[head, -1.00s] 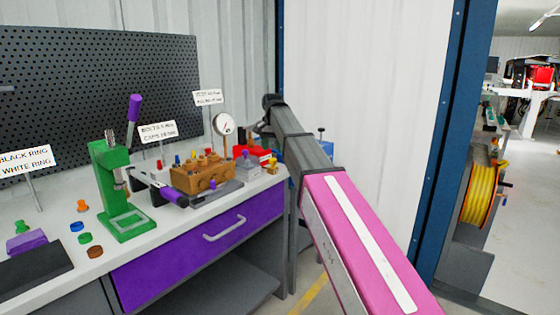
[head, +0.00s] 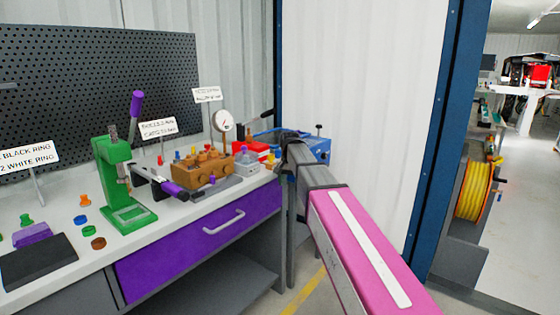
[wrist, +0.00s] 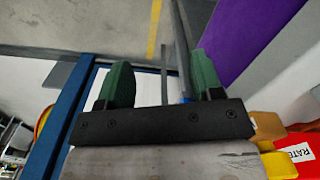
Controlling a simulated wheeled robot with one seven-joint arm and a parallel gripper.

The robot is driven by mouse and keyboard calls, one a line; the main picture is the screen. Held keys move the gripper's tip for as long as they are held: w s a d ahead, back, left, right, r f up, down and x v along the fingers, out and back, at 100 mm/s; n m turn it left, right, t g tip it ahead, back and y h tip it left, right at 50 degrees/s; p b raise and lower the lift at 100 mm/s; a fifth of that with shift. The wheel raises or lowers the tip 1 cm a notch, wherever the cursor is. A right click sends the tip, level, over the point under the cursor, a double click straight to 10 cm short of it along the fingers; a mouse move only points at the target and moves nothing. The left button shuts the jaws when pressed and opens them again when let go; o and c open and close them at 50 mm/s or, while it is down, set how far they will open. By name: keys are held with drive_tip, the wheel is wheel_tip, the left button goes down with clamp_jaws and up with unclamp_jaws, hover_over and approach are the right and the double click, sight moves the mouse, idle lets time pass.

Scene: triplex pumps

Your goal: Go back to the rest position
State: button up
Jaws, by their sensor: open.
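My gripper (wrist: 152,88) shows in the wrist view with its two green fingers apart and nothing between them. Below and beyond it are the grey floor, a yellow floor line and the purple drawer front. In the head view my pink and grey arm reaches forward from the lower right to the right end of the workbench (head: 70,285). The gripper fingers cannot be made out there. A blue machine (head: 318,148) stands behind the end of my arm.
On the bench stand a green press (head: 122,185), a brown block (head: 205,168), a dial gauge (head: 222,121) and several small coloured parts. A purple drawer (head: 200,240) is in the bench front. A yellow hose reel (head: 473,190) is at right. Floor shows between bench and blue post (head: 440,150).

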drive_tip(key=s+d+f+n, duration=0.1)
drive_tip(key=s+d+f, duration=0.6)
drive_tip(key=s+f, duration=0.5)
drive_tip(key=s+d+f+n, duration=0.2)
drive_tip(key=s+d+f, duration=0.6)
drive_tip(key=s+f, duration=0.4)
wheel_tip(320, 180, down, 3)
drive_tip(key=shift+s+d+r, duration=0.15)
drive_tip(key=shift+s+r, duration=0.05)
drive_tip(key=shift+s, duration=0.05)
